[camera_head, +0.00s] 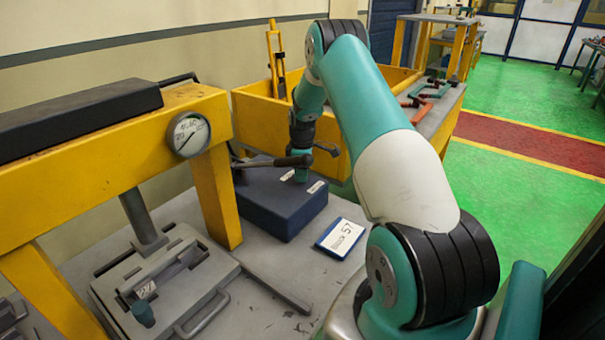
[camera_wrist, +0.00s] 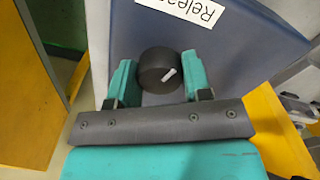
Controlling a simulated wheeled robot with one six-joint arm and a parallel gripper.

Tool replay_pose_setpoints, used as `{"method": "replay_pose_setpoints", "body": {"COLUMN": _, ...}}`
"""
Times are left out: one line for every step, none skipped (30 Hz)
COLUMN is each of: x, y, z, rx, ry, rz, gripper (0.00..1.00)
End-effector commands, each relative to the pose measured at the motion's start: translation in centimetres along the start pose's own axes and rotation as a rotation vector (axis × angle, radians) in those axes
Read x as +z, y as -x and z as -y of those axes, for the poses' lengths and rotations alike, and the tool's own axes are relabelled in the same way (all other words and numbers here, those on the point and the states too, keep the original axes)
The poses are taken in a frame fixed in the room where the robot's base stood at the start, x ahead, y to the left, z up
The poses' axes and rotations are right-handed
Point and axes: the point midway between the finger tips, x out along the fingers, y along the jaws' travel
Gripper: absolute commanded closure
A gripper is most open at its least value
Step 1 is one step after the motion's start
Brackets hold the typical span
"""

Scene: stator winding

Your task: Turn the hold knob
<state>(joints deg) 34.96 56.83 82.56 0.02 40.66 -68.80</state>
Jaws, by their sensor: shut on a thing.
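The knob (camera_wrist: 157,66) is a round black dial with a short white pointer line on its face. It sits on a dark blue panel (camera_wrist: 232,48) beside a white label (camera_wrist: 196,8) reading "Relea…", upside down and cut off. My gripper (camera_wrist: 159,74) has its two teal fingers on either side of the knob, shut on it. In the head view, my gripper (camera_head: 300,172) reaches down to the dark blue box (camera_head: 283,206). The knob cannot be made out there. Small white labels (camera_head: 316,187) show on the box.
A yellow press frame with a dial gauge (camera_head: 189,134) stands to the left, above a grey clamp plate (camera_head: 165,280). A dark lever (camera_head: 275,161) lies close by my gripper. A white card (camera_head: 341,238) lies right of the box. A yellow bin (camera_head: 262,120) is behind.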

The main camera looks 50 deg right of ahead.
Motion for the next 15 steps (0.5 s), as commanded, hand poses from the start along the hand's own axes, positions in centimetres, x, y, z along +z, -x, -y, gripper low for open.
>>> {"method": "replay_pose_setpoints", "body": {"x": -0.04, "y": -0.09, "z": -0.06, "rx": 0.002, "ry": -0.042, "rz": -0.002, "gripper": 0.79}}
{"method": "replay_pose_setpoints", "body": {"x": -0.04, "y": -0.09, "z": -0.07, "rx": 0.003, "ry": -0.071, "rz": -0.002, "gripper": 0.79}}
{"method": "replay_pose_setpoints", "body": {"x": -0.04, "y": -0.09, "z": -0.07, "rx": 0.003, "ry": -0.109, "rz": -0.002, "gripper": 0.79}}
{"method": "replay_pose_setpoints", "body": {"x": -0.04, "y": -0.09, "z": -0.07, "rx": 0.003, "ry": -0.138, "rz": -0.002, "gripper": 0.79}}
{"method": "replay_pose_setpoints", "body": {"x": -0.04, "y": -0.09, "z": -0.07, "rx": 0.003, "ry": -0.167, "rz": -0.002, "gripper": 0.79}}
{"method": "replay_pose_setpoints", "body": {"x": -0.04, "y": -0.09, "z": -0.07, "rx": 0.003, "ry": -0.205, "rz": -0.002, "gripper": 0.79}}
{"method": "replay_pose_setpoints", "body": {"x": -0.04, "y": -0.09, "z": -0.07, "rx": 0.002, "ry": -0.233, "rz": -0.002, "gripper": 0.79}}
{"method": "replay_pose_setpoints", "body": {"x": -0.04, "y": -0.09, "z": -0.07, "rx": 0.002, "ry": -0.262, "rz": -0.002, "gripper": 0.79}}
{"method": "replay_pose_setpoints", "body": {"x": -0.04, "y": -0.08, "z": -0.06, "rx": 0.002, "ry": -0.3, "rz": -0.002, "gripper": 0.79}}
{"method": "replay_pose_setpoints", "body": {"x": -0.04, "y": -0.07, "z": -0.06, "rx": 0.002, "ry": -0.328, "rz": -0.002, "gripper": 0.79}}
{"method": "replay_pose_setpoints", "body": {"x": -0.04, "y": -0.06, "z": -0.06, "rx": 0.002, "ry": -0.357, "rz": -0.002, "gripper": 0.79}}
{"method": "replay_pose_setpoints", "body": {"x": -0.04, "y": -0.05, "z": -0.07, "rx": 0.002, "ry": -0.395, "rz": -0.002, "gripper": 0.79}}
{"method": "replay_pose_setpoints", "body": {"x": -0.05, "y": -0.04, "z": -0.07, "rx": 0.002, "ry": -0.423, "rz": -0.002, "gripper": 0.79}}
{"method": "replay_pose_setpoints", "body": {"x": -0.05, "y": -0.03, "z": -0.07, "rx": 0.002, "ry": -0.452, "rz": -0.002, "gripper": 0.79}}
{"method": "replay_pose_setpoints", "body": {"x": -0.05, "y": -0.02, "z": -0.07, "rx": 0.002, "ry": -0.49, "rz": -0.002, "gripper": 0.79}}
